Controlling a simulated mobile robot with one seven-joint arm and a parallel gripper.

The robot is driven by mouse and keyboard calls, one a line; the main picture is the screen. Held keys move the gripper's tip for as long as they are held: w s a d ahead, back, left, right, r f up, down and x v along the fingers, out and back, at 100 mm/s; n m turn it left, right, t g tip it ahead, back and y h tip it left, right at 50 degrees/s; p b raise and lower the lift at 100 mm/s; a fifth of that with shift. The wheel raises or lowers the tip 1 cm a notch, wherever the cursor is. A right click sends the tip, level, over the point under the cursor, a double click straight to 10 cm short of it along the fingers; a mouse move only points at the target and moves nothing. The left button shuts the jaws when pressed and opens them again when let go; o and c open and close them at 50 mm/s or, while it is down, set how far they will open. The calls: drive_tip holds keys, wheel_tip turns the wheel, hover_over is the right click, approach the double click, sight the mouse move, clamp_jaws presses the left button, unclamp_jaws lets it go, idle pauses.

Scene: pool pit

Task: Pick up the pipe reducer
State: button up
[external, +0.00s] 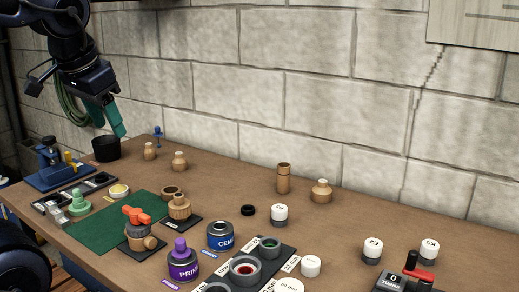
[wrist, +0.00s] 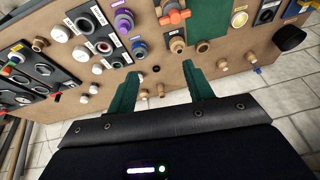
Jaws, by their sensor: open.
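Several tan, wood-coloured fittings stand on the brown bench; I cannot tell for certain which one is the pipe reducer. A tall tan cylinder (external: 283,178) and a squat tan fitting with a narrow neck (external: 321,190) stand near the wall. Two smaller necked tan fittings (external: 150,151) (external: 180,161) stand at the back left. My gripper (external: 109,129) has teal fingers and hangs above the bench's back left. In the wrist view my gripper (wrist: 160,82) is open and empty; the tall cylinder (wrist: 160,90) and squat fitting (wrist: 143,95) show between its fingers, farther off.
A black cup (external: 106,148) stands below my gripper. A green mat (external: 95,229), an orange-handled valve (external: 137,214), a purple can (external: 183,266) and a blue can (external: 220,236) are farther forward. The block wall (external: 240,90) rises behind. Bench around the tall cylinder is mostly clear.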

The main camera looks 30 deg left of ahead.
drive_tip(key=w+a+f+m+y, duration=0.2)
drive_tip(key=w+a+m+y, duration=0.1)
drive_tip(key=w, duration=0.5)
drive_tip(key=w+a+f+m+y, duration=0.1)
drive_tip(key=w+a+m+y, duration=0.15)
drive_tip(key=w, duration=0.45)
drive_tip(key=w+a+f+m+y, duration=0.2)
drive_tip(key=w+a+m+y, duration=0.15)
drive_tip(key=w, duration=0.45)
drive_tip(key=m+t+h, duration=0.7)
drive_tip(key=m+t, duration=0.7)
drive_tip(key=m, duration=1.1)
hover_over(324, 180)
drive_tip(key=s, duration=0.4)
wheel_tip(324, 180, down, 19)
drive_tip(key=shift+w+d+f, duration=0.1)
drive_tip(key=shift+d+f, duration=0.05)
drive_tip(key=shift+f, duration=1.4)
drive_tip(key=shift+d+f, duration=0.1)
drive_tip(key=shift+f, duration=1.45)
drive_tip(key=shift+w+f, duration=0.15)
drive_tip(key=shift+w, duration=0.15)
drive_tip(key=shift+w+a, duration=0.25)
drive_tip(key=shift+w, duration=0.85)
drive_tip(key=shift+w+a, duration=0.2)
drive_tip(key=shift+w, duration=0.85)
clamp_jaws()
